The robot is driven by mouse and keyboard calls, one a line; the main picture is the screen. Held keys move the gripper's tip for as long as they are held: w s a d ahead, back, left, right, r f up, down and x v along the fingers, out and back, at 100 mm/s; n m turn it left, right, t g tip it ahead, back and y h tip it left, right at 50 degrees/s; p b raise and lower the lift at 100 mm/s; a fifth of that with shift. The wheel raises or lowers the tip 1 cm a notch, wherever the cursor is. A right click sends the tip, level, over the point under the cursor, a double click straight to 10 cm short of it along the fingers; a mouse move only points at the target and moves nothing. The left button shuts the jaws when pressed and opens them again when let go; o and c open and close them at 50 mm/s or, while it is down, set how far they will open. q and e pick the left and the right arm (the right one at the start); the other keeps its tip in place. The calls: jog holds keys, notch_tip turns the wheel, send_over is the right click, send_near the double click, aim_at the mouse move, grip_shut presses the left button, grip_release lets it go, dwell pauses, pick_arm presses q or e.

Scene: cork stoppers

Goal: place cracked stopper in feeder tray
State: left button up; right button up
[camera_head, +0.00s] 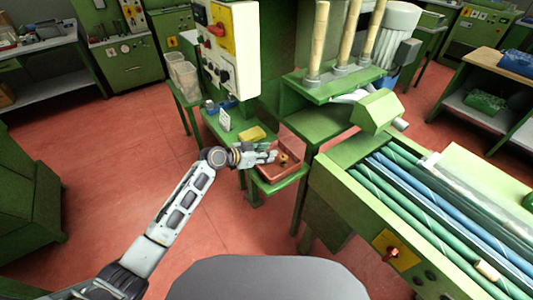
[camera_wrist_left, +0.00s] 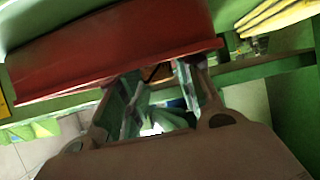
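A red tray (camera_head: 291,173) sits on a small green shelf beside the machine; its red wall also fills the upper left of the left wrist view (camera_wrist_left: 110,50). A small tan-brown piece (camera_head: 284,159), likely a cork stopper, shows inside the tray; any crack is too small to tell. My left gripper (camera_head: 273,156) is at the tray's left rim, just left of the brown piece. In the left wrist view its two fingers (camera_wrist_left: 160,92) are apart, with no stopper clearly seen between them. My right gripper is not in view.
A yellow item (camera_head: 252,134) lies on the green ledge behind my left gripper. A control box (camera_head: 232,45) stands above it. The conveyor with green and blue rods (camera_head: 430,215) is at the right. Red floor (camera_head: 100,150) is open at the left.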

pick_arm(q)
jog(key=shift+s+a+r, duration=0.1)
jog(key=shift+s+a, duration=0.15)
jog(key=shift+a, duration=0.1)
jog(key=v, duration=1)
jog(key=shift+s+a+r, duration=0.2)
jog(key=shift+r, duration=0.05)
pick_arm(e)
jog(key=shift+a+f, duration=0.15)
